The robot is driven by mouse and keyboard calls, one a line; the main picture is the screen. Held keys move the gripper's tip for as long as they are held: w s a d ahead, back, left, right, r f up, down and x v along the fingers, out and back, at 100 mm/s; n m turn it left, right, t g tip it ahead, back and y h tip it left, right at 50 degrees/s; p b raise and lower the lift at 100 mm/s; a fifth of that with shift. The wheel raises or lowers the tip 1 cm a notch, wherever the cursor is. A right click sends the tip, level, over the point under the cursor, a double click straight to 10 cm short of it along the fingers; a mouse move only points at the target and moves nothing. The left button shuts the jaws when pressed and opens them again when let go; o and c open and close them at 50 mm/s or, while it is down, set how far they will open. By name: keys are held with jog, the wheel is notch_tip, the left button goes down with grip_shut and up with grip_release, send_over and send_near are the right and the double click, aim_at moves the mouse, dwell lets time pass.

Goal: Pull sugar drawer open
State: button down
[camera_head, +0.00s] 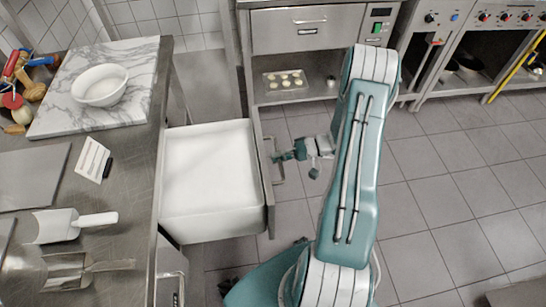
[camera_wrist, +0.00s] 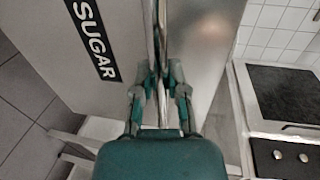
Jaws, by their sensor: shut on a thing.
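The sugar drawer (camera_head: 260,165) stands pulled out from the left counter, filled with white sugar (camera_head: 208,170). Its steel front with the black SUGAR label (camera_wrist: 93,40) shows in the wrist view. My gripper (camera_head: 277,157) is at the outer side of the drawer front, shut on the bar handle (camera_head: 279,177). In the wrist view, my gripper's fingers (camera_wrist: 160,78) close from both sides on the thin upright bar of the handle. The exact finger contact is partly hidden by my gripper's body.
The counter (camera_head: 135,180) at left holds a marble board (camera_head: 55,98) with a white bowl (camera_head: 100,86), a scoop (camera_head: 70,225) and a label card (camera_head: 92,159). A steel unit (camera_head: 300,40) with a tray (camera_head: 285,80) stands behind. Tiled floor (camera_head: 440,180) at right is clear.

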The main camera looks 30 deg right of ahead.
jog(key=shift+s+a+f, duration=0.1)
jog(key=shift+f, duration=0.1)
jog(key=c, duration=0.8)
grip_release()
jog(key=shift+o, duration=0.8)
jog(key=shift+r, duration=0.1)
jog(key=v, duration=1.2)
jog(key=shift+w, duration=0.2)
